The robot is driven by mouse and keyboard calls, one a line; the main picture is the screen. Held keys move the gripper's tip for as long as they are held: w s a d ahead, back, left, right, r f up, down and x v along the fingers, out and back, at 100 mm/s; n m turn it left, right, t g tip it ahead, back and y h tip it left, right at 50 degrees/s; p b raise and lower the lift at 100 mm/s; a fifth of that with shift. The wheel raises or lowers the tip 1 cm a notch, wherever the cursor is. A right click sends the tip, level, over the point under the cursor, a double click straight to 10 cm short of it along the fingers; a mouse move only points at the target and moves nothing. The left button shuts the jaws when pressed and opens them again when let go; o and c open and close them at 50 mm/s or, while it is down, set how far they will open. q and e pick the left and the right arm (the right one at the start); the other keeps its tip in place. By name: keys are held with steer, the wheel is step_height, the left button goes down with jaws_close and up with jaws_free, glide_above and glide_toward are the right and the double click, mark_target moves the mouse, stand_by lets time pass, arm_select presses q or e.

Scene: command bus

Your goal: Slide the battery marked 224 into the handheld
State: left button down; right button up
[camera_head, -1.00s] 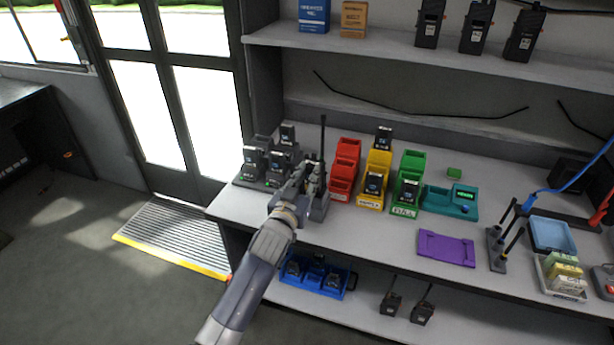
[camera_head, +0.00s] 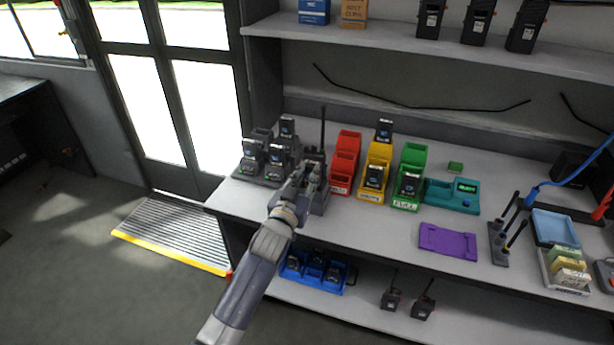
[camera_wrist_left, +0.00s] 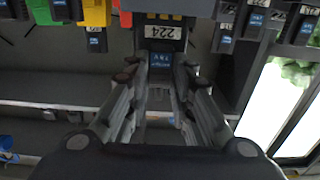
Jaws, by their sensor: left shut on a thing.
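The battery marked 224 (camera_wrist_left: 161,60) is a dark block with a white number label and a blue patch. My left gripper (camera_wrist_left: 160,72) is shut on it, with a finger on each side. In the head view my left gripper (camera_head: 306,182) is over the front left of the worktop. The handheld (camera_head: 316,156), dark with an upright antenna, stands in a dark holder just behind the gripper. The gripper partly hides it, and I cannot tell whether the battery touches it. My right gripper is not in view.
Dark chargers with batteries (camera_head: 265,160) stand left of the gripper. Red (camera_head: 344,160), yellow (camera_head: 376,170) and green (camera_head: 410,175) bins stand right of it. Farther right are a teal tester (camera_head: 452,194) and a purple tray (camera_head: 447,241). The worktop's front strip is clear.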

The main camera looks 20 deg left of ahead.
arm_select(q)
steer(key=shift+f, duration=0.25)
stand_by(0.3)
steer(key=c, duration=1.3)
jaws_free()
steer(key=s, duration=1.2)
steer(key=shift+a, duration=0.25)
